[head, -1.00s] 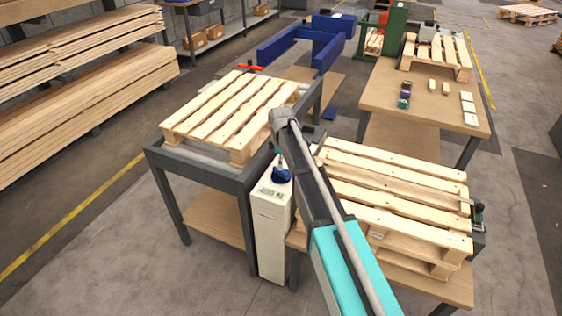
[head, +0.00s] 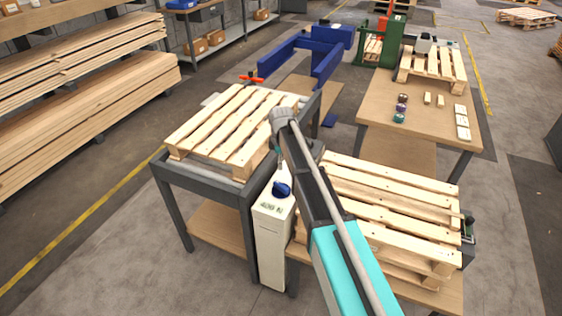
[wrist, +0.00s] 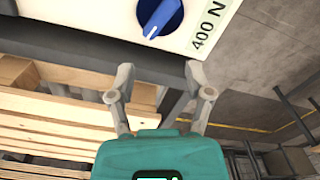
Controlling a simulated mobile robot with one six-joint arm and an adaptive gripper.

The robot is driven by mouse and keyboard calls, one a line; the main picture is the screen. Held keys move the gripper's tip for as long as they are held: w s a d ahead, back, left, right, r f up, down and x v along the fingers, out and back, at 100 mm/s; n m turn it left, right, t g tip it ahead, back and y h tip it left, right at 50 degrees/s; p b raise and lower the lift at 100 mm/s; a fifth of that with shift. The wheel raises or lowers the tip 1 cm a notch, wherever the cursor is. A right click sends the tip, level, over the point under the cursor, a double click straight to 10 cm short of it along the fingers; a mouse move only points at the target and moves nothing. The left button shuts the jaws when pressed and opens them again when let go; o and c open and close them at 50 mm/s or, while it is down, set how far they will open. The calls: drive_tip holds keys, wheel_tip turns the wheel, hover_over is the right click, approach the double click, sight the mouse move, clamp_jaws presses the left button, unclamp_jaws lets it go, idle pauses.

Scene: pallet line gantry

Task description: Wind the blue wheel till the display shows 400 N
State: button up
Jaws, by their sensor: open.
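The blue wheel (head: 282,189) sits on top of a white box-shaped pedestal (head: 272,235) between two tables. It also shows at the top of the wrist view (wrist: 160,14), with a white pointer line on it. The display (wrist: 207,32) beside the wheel reads 400 N in the wrist view; in the head view it is too small to read surely. My gripper (wrist: 158,82) is open and empty in the wrist view, with its fingertips apart from the wheel. In the head view my arm hides most of the gripper, which is just above the wheel.
A wooden pallet (head: 232,127) lies on the metal-framed table to the left. Stacked pallets (head: 390,205) stand close on the right. A workbench (head: 425,118) with small blocks is behind. Floor is free at the front left.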

drive_tip(key=s+d+r+m+p, duration=0.3)
drive_tip(key=s+d+m, duration=1)
drive_tip(key=s+d, duration=0.5)
drive_tip(key=shift+s+d+r, duration=0.25)
drive_tip(key=shift+r, duration=0.05)
idle(0.4)
drive_tip(key=shift+s, duration=0.1)
drive_tip(key=s+d+r+m, duration=0.1)
drive_tip(key=s+d+m, duration=0.3)
drive_tip(key=s, duration=0.3)
drive_tip(key=shift+s+d+m+p, duration=0.15)
drive_tip(key=shift+d+m+p, duration=0.1)
drive_tip(key=shift+m+p, duration=0.25)
idle(1.9)
